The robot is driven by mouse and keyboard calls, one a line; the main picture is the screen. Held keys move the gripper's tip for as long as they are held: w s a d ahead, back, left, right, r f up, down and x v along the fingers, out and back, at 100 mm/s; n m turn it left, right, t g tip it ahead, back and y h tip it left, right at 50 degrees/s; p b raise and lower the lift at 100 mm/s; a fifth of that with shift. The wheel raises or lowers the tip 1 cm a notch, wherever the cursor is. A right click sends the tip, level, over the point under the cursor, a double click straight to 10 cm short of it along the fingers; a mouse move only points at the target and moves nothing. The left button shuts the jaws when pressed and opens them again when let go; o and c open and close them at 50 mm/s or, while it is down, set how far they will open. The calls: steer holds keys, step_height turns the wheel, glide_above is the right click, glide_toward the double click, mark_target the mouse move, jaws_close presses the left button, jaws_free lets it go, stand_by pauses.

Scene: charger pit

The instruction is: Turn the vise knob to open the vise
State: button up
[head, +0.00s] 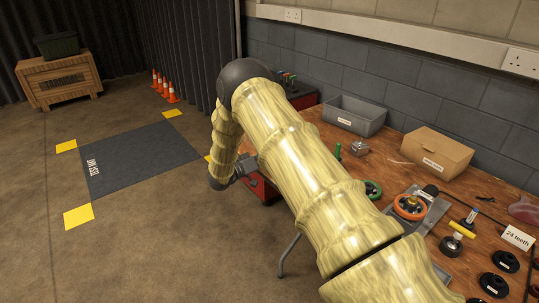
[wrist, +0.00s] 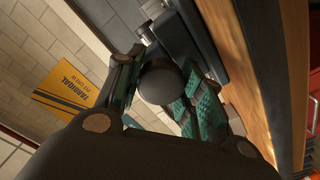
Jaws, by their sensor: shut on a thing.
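In the wrist view, a dark round vise knob (wrist: 160,82) sits between the two green-padded fingers of my gripper (wrist: 163,92). My gripper is shut on the knob, with one finger on each side. The dark grey vise (wrist: 190,40) shows behind the knob, beside the edge of the wooden bench. In the head view, my arm reaches past the bench's left edge and bends down there. A small grey part (head: 246,164) shows by the end of my arm; I cannot tell if it is gripper or vise. The knob is not clear in the head view.
The wooden bench (head: 385,158) holds a grey bin (head: 355,115), a cardboard box (head: 437,150) and several round parts at the right. A red unit (head: 262,188) is below my arm. Open floor with a dark mat (head: 135,160) lies left; orange cones (head: 172,94) stand behind.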

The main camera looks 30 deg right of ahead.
steer(key=n+p, duration=0.1)
steer(key=n, duration=0.3)
steer(key=shift+n, duration=0.4)
steer(key=n+p, duration=0.1)
steer(key=n, duration=0.2)
steer(key=shift+f+n, duration=0.1)
steer(key=shift+n, duration=0.2)
steer(key=n+p, duration=0.1)
steer(key=n, duration=0.3)
steer(key=shift+f+n, duration=0.15)
steer(key=shift+n, duration=1.65)
steer(key=shift+n+p, duration=0.3)
steer(key=o, duration=1)
